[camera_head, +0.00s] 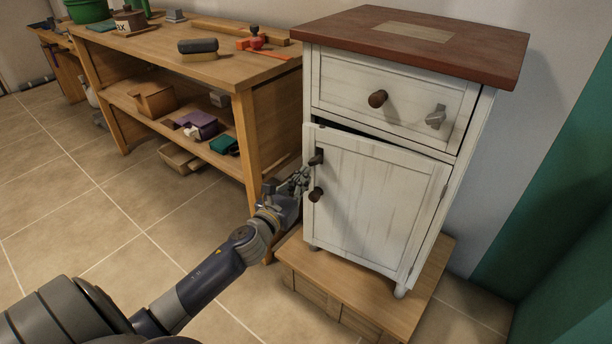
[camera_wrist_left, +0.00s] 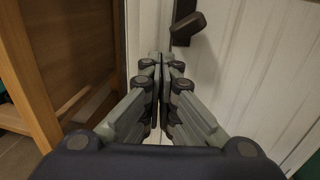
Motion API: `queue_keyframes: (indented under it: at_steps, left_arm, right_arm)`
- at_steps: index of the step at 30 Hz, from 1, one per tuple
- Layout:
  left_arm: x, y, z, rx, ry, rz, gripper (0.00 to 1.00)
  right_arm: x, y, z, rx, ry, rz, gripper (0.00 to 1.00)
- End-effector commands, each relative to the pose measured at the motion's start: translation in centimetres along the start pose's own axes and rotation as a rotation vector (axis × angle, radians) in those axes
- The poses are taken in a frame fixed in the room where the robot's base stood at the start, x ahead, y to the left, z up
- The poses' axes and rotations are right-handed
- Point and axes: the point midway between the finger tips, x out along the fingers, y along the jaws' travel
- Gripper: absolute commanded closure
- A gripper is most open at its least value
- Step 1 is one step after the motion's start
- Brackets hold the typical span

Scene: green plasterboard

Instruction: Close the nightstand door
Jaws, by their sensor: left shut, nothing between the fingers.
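The white nightstand (camera_head: 387,89) has a red-brown top and stands on a low wooden platform. Its door (camera_head: 375,205) is slightly ajar, with a dark gap along its top edge. The door also shows in the left wrist view (camera_wrist_left: 245,75). A dark latch (camera_head: 316,157) and a round brown knob (camera_head: 315,194) sit near the door's left edge. The latch also shows in the left wrist view (camera_wrist_left: 188,27). My left gripper (camera_head: 301,176) is shut and empty at the door's left edge, close to the latch and knob; I cannot tell whether it touches. My right gripper is not in view.
A wooden workbench (camera_head: 262,68) with a lower shelf of small items stands left of the nightstand, close to my left gripper. The low platform (camera_head: 420,300) juts out below the door. A green panel (camera_head: 560,200) stands at the right. The tiled floor at left is clear.

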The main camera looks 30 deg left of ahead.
Motion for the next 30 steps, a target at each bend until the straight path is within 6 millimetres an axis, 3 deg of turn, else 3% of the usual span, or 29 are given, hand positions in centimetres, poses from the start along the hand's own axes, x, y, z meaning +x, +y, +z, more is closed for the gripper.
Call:
queue_keyframes:
  at_steps: [6, 20, 30]
  left_arm:
    - [1.8, 0.0, 0.0, 0.001, -0.001, 0.000, 1.00]
    - [2.2, 0.1, 0.0, 0.001, 0.000, 0.001, 1.00]
    - [6.5, 0.4, 0.1, 0.001, -0.002, 0.001, 1.00]
  right_arm:
    - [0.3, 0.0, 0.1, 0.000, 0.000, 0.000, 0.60]
    - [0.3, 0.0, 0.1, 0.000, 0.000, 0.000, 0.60]
    - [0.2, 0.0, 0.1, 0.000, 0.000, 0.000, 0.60]
